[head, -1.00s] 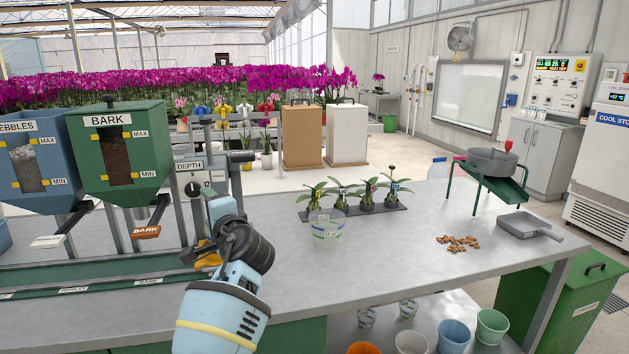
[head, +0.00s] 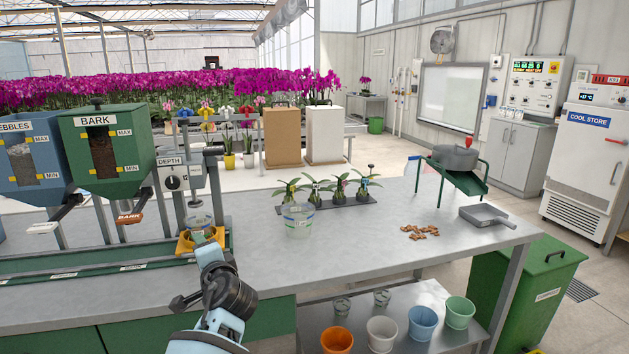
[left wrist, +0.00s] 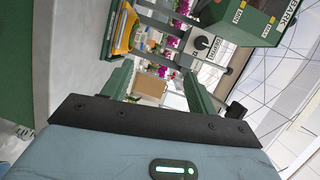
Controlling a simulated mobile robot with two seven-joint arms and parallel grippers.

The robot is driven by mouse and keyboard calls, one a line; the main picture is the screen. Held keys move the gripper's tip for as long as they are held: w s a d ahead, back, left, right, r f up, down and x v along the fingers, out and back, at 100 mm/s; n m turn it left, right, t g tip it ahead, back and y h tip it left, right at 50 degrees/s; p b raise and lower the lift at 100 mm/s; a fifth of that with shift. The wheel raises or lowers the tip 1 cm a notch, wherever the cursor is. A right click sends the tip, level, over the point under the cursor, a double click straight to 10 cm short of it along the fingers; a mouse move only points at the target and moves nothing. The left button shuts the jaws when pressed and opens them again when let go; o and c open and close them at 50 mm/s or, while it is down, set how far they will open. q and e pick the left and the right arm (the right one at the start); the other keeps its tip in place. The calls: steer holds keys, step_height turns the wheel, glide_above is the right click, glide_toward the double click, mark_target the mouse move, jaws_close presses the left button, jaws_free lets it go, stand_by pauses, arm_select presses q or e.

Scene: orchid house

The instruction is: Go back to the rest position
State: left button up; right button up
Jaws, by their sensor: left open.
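My left arm (head: 228,290) rises from the bottom of the head view, in front of the bench's near edge. Its gripper end points away from me, and the fingers are hidden there. In the left wrist view my left gripper (left wrist: 158,86) has its two green fingers spread with nothing between them. The bench and the bark dispenser (left wrist: 240,18) show beyond them. In the head view a clear cup (head: 199,220) sits at the yellow holder (head: 186,243) under the depth gauge (head: 172,183), just beyond my gripper. My right gripper is not in view.
On the bench (head: 350,248) stand a clear tub (head: 299,222), a rack of small orchids (head: 345,202), bark pieces (head: 420,232), a scoop (head: 485,216) and a sieve stand (head: 447,182). Coloured pots (head: 423,322) stand on the lower shelf. The bench's middle is mostly clear.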

arm_select(q)
steer(key=s+d+f+n+g+h+p, duration=0.1)
steer(key=s+f+h, duration=0.2)
steer(key=s+f, duration=0.9)
steer(key=s+f+n+g+h+p, duration=0.1)
steer(key=s+f+g+h, duration=0.15)
steer(key=s+f, duration=0.95)
steer(key=s+d+f+n+g+h+p, duration=0.1)
steer(key=s+f+n+h, duration=0.1)
steer(key=s, duration=1.2)
steer(key=s+d+f+n+h, duration=0.2)
steer(key=s+f, duration=0.4)
steer(key=s, duration=0.9)
steer(key=shift+s+d+f+n+g+h+p, duration=0.15)
steer(key=shift+s+f+n+g+h+p, duration=0.2)
steer(key=shift+n+h, duration=0.6)
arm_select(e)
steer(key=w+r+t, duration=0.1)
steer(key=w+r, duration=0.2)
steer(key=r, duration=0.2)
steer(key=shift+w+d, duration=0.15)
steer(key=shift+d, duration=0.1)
